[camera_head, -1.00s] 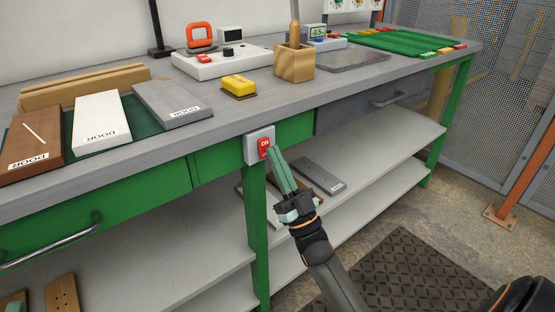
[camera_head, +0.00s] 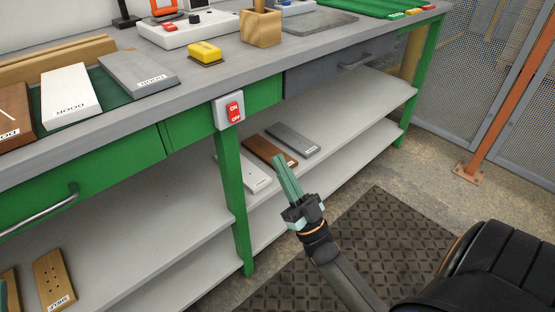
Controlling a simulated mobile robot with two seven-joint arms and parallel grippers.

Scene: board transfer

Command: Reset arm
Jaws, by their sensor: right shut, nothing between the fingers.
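My right gripper (camera_head: 279,160) points up and to the left in front of the workbench, with its fingers together and nothing between them. It is below and to the right of the red ON/OFF switch (camera_head: 235,113), which sits in a grey box on the bench's front edge. The gripper is apart from the switch and overlaps the view of the lower shelf. My left gripper does not clearly show; a small teal piece is at the lower left edge.
The green workbench (camera_head: 100,153) holds door boards (camera_head: 70,95), a yellow block (camera_head: 205,52) and a wooden holder (camera_head: 261,27). Boards lie on its shelf (camera_head: 345,107). A dark ribbed mat (camera_head: 375,235) covers the floor at right. An orange post (camera_head: 507,93) and mesh fence stand beyond.

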